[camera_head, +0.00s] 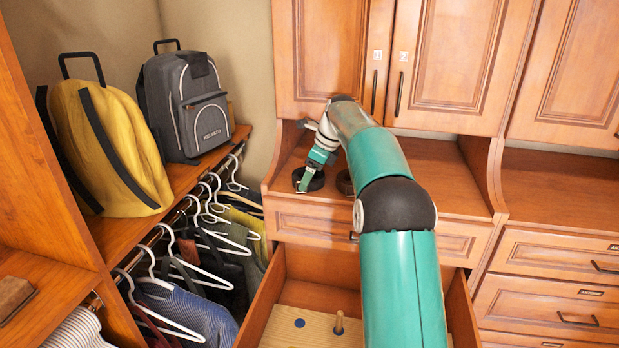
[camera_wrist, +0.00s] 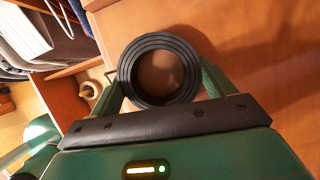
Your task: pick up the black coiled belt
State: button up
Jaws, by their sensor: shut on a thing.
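The black coiled belt (camera_wrist: 192,72) is a thick round ring with an open middle. In the wrist view it sits between the two green fingers of my gripper (camera_wrist: 160,78), which are shut on its outer sides. In the head view the belt (camera_head: 318,182) is at the left end of the cabinet's counter, under my gripper (camera_head: 308,178). I cannot tell whether it touches the counter.
A brown coil (camera_head: 344,182) lies right of the belt, partly hidden by my arm. Below is an open drawer (camera_head: 262,306) with a wooden peg (camera_head: 339,322). Hanging clothes (camera_head: 200,318), a yellow backpack (camera_head: 105,150) and a grey backpack (camera_head: 190,110) are left. Upper cabinet doors (camera_head: 445,65) are closed.

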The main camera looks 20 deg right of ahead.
jog(key=shift+r, duration=0.1)
jog(key=shift+r, duration=0.5)
jog(key=s+a+r, duration=0.3)
jog(key=s+r, duration=0.8)
jog(key=s, duration=0.2)
jog(key=shift+s+a+r, duration=0.35)
jog(key=shift+a+r, duration=0.05)
